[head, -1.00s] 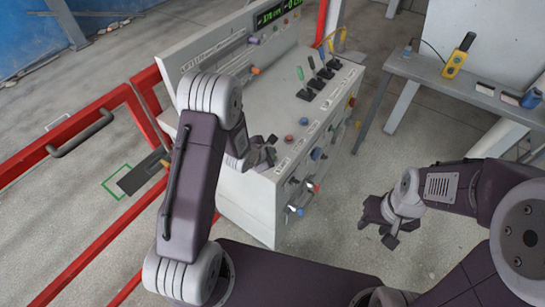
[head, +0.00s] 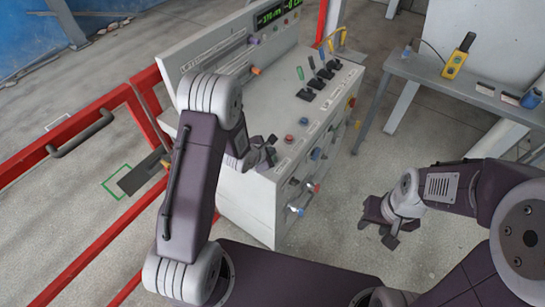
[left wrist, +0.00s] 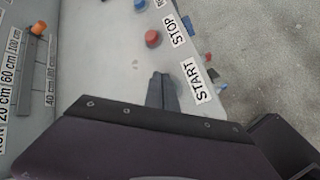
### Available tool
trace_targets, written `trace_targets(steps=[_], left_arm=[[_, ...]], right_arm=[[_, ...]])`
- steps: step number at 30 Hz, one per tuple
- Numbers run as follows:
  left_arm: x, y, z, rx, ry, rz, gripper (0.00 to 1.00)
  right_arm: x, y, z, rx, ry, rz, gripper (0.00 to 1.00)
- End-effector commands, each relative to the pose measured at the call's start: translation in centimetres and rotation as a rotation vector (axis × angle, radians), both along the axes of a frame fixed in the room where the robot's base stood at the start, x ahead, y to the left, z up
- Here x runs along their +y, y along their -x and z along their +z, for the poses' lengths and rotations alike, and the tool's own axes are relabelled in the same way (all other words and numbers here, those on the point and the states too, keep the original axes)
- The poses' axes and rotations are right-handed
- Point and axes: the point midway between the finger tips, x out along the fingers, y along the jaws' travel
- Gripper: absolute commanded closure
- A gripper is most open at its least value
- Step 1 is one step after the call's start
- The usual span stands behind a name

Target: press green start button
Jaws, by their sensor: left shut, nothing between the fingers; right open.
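The control console (head: 262,110) stands in front of me. My left gripper (head: 266,152) is shut and empty over the near corner of its sloping top. In the left wrist view its closed fingers (left wrist: 162,90) point at the panel beside the START label (left wrist: 201,82). No green start button shows; the spot beside that label is covered by the fingers. A red button (left wrist: 152,33) sits beside the STOP label (left wrist: 175,31); it also shows in the head view (head: 289,138). I cannot tell whether the fingertips touch the panel. My right gripper (head: 386,225) is open and empty over the floor.
Several levers (head: 315,80) stand farther up the console. Coloured knobs (head: 300,211) stick out from its near side. A red railing (head: 100,105) runs on the left. A grey table (head: 440,80) with a yellow pendant (head: 459,57) stands at the right.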

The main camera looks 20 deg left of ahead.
Motion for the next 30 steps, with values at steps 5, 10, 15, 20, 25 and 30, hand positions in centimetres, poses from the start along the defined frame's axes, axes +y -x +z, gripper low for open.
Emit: trace_targets(steps=[5, 10, 15, 20, 25, 30], left_arm=[[0.00, 0.00, 0.00, 0.000, 0.000, 0.000, 1.00], [0.00, 0.00, -0.12, 0.000, 0.000, 0.000, 1.00], [-0.01, 0.02, -0.79, 0.001, 0.000, -0.001, 1.00], [-0.01, 0.01, -0.85, 0.000, 0.000, 0.000, 1.00], [0.00, 0.01, -0.84, 0.000, 0.000, 0.000, 1.00], [0.00, 0.00, -0.98, 0.000, 0.000, 0.000, 1.00]], right_arm=[[0.00, 0.00, 0.00, 0.000, 0.000, 0.000, 0.59], [0.00, 0.00, -0.07, 0.000, 0.000, 0.000, 0.59], [0.00, 0.00, -0.42, 0.000, 0.000, 0.000, 0.59], [0.00, 0.00, -0.41, 0.000, 0.000, 0.000, 0.59], [0.00, 0.00, -0.41, 0.000, 0.000, 0.000, 0.59], [0.00, 0.00, -0.51, 0.000, 0.000, 0.000, 0.59]])
